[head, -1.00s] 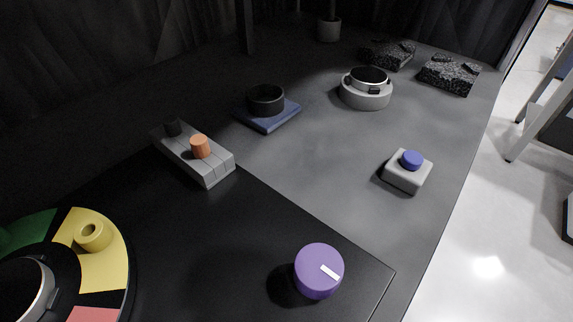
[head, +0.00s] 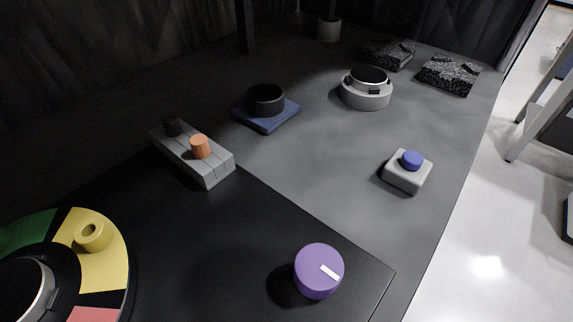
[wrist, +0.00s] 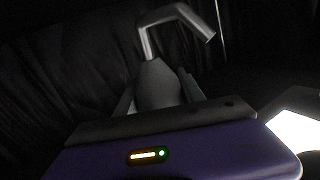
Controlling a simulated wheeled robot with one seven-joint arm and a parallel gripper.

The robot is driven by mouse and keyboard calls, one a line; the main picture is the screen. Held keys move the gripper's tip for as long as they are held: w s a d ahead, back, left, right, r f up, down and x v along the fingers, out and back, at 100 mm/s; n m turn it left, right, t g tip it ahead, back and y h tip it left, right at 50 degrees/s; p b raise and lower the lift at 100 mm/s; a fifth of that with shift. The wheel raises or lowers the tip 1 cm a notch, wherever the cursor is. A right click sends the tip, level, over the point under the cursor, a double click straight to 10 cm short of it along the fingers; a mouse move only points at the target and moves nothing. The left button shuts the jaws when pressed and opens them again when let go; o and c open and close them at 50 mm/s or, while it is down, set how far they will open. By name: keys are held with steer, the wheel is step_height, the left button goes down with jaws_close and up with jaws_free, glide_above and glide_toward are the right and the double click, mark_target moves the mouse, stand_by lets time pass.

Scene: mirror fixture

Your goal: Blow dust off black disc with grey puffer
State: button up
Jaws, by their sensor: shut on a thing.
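In the wrist view my gripper (wrist: 157,92) is shut on the grey puffer (wrist: 158,80). The puffer's bulb sits between the fingers, and its bent nozzle rises from the bulb and turns down to the right. My gripper and the puffer are outside the head view. There, a dark-topped disc with a silver rim (head: 369,75) sits on a round grey base (head: 366,96) at the back right. A similar dark disc (head: 18,290) is cut off at the lower left. I cannot tell which is the task's disc.
A colored wheel (head: 112,262) lies at the lower left. A purple knob (head: 312,272), a grey block with an orange peg (head: 200,146), a black cup on a blue pad (head: 266,99) and a blue-button box (head: 408,175) stand on the table. Speckled blocks (head: 448,74) are at the back.

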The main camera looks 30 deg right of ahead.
steer(key=shift+r+p, duration=2.5)
steer(key=shift+r, duration=0.1)
steer(key=shift+d+f, duration=0.1)
